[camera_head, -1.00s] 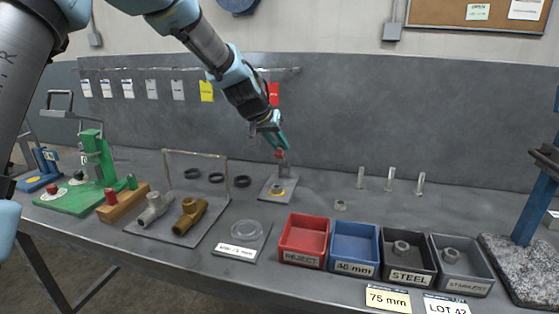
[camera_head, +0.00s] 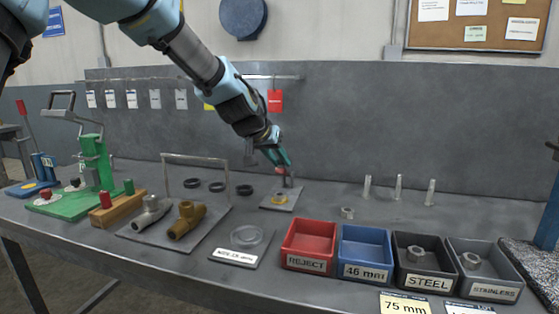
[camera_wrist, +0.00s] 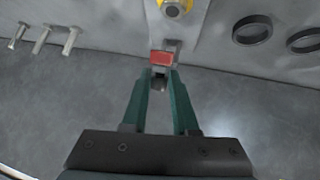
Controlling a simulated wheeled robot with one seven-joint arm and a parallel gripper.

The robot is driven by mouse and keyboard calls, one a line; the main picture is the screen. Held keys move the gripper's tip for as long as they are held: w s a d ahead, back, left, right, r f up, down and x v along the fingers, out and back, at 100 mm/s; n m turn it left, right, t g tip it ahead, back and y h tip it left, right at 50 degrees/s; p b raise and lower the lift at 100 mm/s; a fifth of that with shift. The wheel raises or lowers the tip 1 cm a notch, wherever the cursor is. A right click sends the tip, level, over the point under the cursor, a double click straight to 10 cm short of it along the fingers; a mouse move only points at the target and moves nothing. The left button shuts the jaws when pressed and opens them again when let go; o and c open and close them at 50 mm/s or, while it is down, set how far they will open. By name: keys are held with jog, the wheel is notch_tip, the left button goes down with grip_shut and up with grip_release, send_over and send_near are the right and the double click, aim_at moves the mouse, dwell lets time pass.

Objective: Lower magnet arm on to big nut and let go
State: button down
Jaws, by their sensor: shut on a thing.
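My gripper (camera_head: 284,166) is shut on the red grip of the magnet arm (camera_wrist: 163,58), at the back of a small grey plate (camera_head: 271,204). In the wrist view both teal fingers close in on this red piece. The magnet arm's grey post (camera_head: 289,182) stands at the rear of the plate. The big nut (camera_wrist: 173,9) is on the plate in front of the post, with a yellow ring (camera_head: 279,199) around it; the picture edge cuts it off in the wrist view. I cannot tell whether the arm touches the nut.
Several black rings (camera_head: 217,187) lie left of the plate. Red (camera_head: 309,245), blue (camera_head: 365,253) and dark bins line the front right. A wire frame (camera_head: 196,156) rises at the left.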

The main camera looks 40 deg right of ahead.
jog(key=shift+a+f, duration=0.1)
jog(key=shift+f, duration=0.2)
jog(key=c, duration=0.7)
grip_release()
jog(key=shift+r, duration=0.15)
jog(key=b+v, duration=0.1)
jog(key=v, duration=0.9)
jog(key=shift+s+a+r, duration=0.15)
jog(key=shift+a+r, duration=0.1)
jog(key=shift+r, duration=0.05)
